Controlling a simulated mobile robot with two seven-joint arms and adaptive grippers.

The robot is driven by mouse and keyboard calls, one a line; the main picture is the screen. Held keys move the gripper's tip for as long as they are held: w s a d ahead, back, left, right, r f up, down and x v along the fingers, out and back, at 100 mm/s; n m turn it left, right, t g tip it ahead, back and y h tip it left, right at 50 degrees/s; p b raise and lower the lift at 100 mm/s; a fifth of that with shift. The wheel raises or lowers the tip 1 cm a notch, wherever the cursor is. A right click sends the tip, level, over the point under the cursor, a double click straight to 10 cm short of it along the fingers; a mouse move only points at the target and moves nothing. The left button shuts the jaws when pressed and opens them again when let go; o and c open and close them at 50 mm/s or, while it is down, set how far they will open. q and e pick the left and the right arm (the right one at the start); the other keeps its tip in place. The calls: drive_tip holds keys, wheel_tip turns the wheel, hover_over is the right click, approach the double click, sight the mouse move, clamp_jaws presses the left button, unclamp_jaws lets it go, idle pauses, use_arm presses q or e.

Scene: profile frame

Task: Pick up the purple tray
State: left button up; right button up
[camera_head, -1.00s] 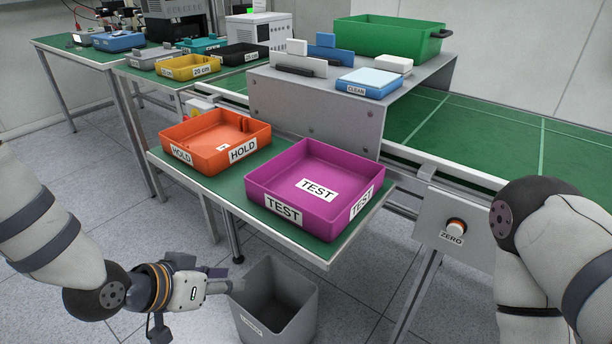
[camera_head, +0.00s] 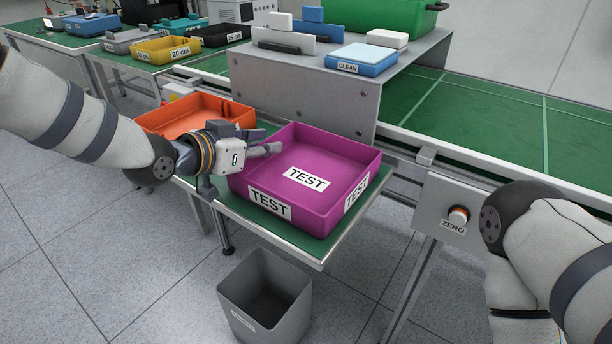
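The purple tray (camera_head: 340,165) lies on the green table, with TEST labels on its floor and outer walls. It looks empty. My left gripper (camera_head: 262,141) is at the tray's left side, by its left rim. Its fingers are apart with nothing seen between them, and they cover part of the rim. I cannot tell whether they touch it. My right gripper is out of view; only part of my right arm shows at the right edge.
An orange tray (camera_head: 180,117) sits left of the purple one, partly hidden by my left arm. A grey bin (camera_head: 262,285) stands on the floor below. A panel with a ZERO button (camera_head: 457,216) is to the right. A grey raised stand (camera_head: 300,98) is behind.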

use_arm(q)
drive_tip(key=shift+w+d, duration=0.15)
drive_tip(key=shift+w, duration=0.05)
clamp_jaws()
